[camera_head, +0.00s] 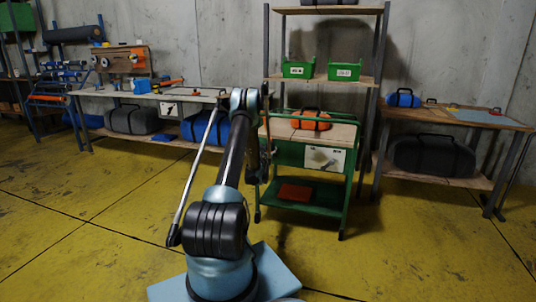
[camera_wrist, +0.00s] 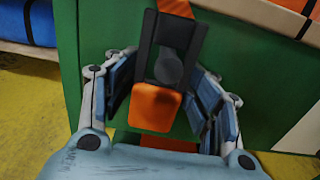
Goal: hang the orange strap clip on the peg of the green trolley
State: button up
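In the wrist view, an orange strap (camera_wrist: 178,7) comes down from the top into a dark forked clip or bracket (camera_wrist: 147,45) with a rounded dark piece in its middle. An orange block (camera_wrist: 155,108) sits at its lower end. My gripper (camera_wrist: 165,75) has one blue-padded finger on each side of these parts. The pads lie close beside them; I cannot tell whether they touch. The green trolley (camera_head: 338,190) stands ahead, its green side (camera_wrist: 100,28) filling the wrist background. My arm reaches its left side. I cannot make out the peg separately.
An orange bag (camera_head: 311,120) with a black handle lies on the trolley's wooden top, and a red-orange item (camera_head: 295,192) lies on its lower shelf. A tall shelf (camera_head: 328,80) stands behind, with benches (camera_head: 455,118) to either side. The yellow floor (camera_head: 420,240) at right is clear.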

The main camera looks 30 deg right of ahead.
jog(key=shift+w+d+f, duration=0.1)
jog(key=shift+d+f, duration=0.05)
jog(key=shift+f, duration=0.1)
jog(key=shift+r, duration=0.1)
jog(key=v, duration=0.7)
jog(key=shift+s+a, duration=0.2)
jog(key=shift+a, duration=0.1)
